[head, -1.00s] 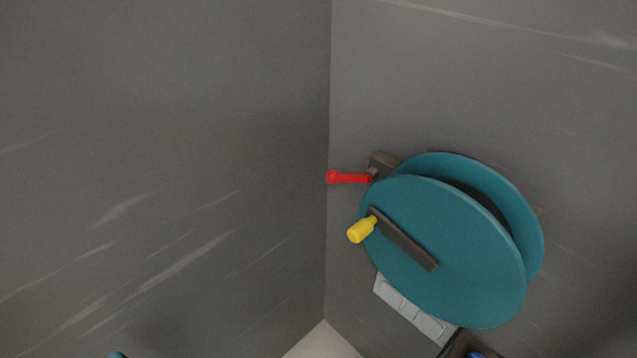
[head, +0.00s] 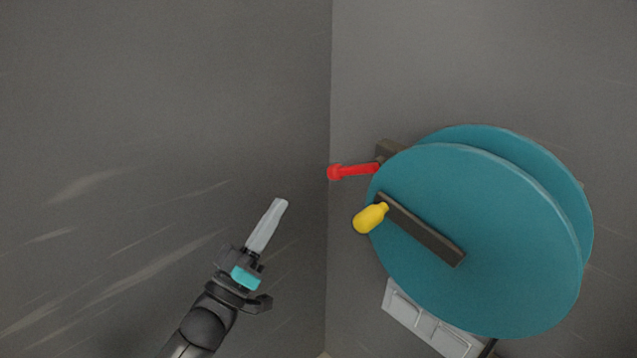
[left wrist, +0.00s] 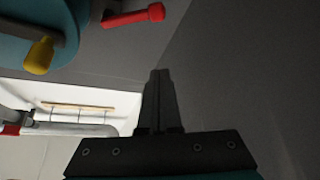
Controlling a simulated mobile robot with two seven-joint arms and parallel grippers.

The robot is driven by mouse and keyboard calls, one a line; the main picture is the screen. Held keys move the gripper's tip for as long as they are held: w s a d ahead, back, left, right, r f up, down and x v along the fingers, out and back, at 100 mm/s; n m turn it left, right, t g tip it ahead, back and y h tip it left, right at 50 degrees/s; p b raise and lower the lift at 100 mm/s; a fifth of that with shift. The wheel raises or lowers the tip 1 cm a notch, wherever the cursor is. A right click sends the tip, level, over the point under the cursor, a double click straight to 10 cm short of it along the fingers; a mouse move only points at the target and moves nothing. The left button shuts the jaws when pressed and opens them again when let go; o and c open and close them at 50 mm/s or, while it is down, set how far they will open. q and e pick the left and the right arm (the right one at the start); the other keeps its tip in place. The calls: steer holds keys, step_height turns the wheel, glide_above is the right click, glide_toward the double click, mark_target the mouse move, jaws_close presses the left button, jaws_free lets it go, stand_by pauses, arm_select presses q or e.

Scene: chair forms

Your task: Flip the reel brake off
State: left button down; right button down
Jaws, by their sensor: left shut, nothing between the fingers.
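The teal reel (head: 480,240) is mounted on the right wall, with a dark crank bar (head: 425,232) and a yellow knob (head: 370,218) on its face. The red brake lever (head: 352,171) sticks out to the left from a dark block (head: 390,150) at the reel's upper left. My left gripper (head: 279,203) is shut and empty, pointing up, below and left of the lever and apart from it. In the left wrist view the shut fingers (left wrist: 158,75) show below the red lever (left wrist: 133,16), with the yellow knob (left wrist: 39,55) at upper left. My right gripper is not in view.
A grey wall (head: 160,110) meets the right wall at a corner just left of the lever. A pale panelled plate (head: 430,320) sits under the reel. The left wrist view shows a white surface with a wooden-topped rack (left wrist: 77,106) and a grey pipe (left wrist: 70,129).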

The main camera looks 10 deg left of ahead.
mark_target(352, 170)
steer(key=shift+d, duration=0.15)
arm_select(q)
steer(key=shift+w, duration=0.15)
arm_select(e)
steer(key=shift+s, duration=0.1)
